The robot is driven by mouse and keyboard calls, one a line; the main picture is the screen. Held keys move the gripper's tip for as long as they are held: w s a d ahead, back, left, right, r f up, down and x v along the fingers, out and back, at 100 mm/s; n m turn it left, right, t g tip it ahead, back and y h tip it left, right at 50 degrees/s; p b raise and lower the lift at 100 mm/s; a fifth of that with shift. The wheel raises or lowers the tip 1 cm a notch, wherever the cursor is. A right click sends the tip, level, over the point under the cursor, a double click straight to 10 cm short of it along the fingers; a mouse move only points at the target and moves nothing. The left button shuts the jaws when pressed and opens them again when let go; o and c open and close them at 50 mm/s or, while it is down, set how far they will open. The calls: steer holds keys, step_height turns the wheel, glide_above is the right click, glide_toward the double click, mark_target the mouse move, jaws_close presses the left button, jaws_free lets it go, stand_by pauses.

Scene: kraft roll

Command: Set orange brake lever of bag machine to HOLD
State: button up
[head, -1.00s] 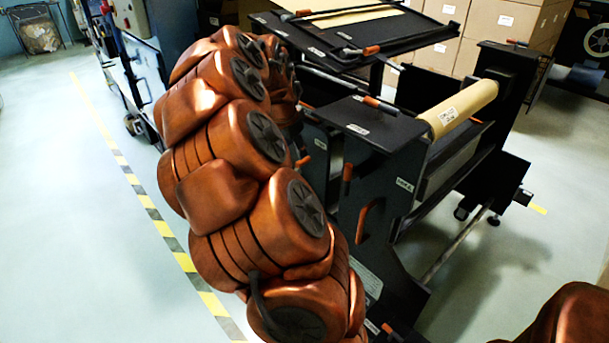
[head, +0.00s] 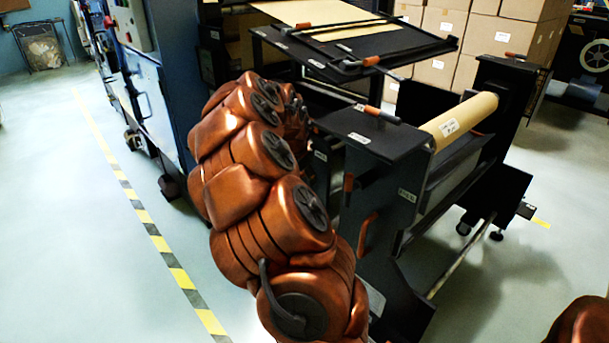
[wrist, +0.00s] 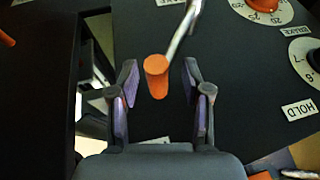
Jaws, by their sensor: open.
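In the wrist view, the orange grip (wrist: 157,77) of a lever on a bright metal rod lies between the two fingers of my gripper (wrist: 160,94). The gripper is open, with a visible gap on each side of the grip. The rod runs up and to the right from it. A HOLD label (wrist: 298,111) sits on the dark panel to the right, and a label that seems to read BRAKE (wrist: 296,31) is above it. In the head view my gripper is hidden behind my copper arm, and I cannot tell which orange handle is this lever.
An orange knob on a white dial (wrist: 264,6) and another dial (wrist: 304,64) are close by on the right. In the head view, the black machine frame (head: 385,135) carries a kraft roll (head: 462,120). Cartons (head: 440,70) stand behind. The floor at left is clear.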

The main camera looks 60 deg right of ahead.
steer(key=shift+c, duration=0.4)
jaws_close()
steer(key=shift+f, duration=0.1)
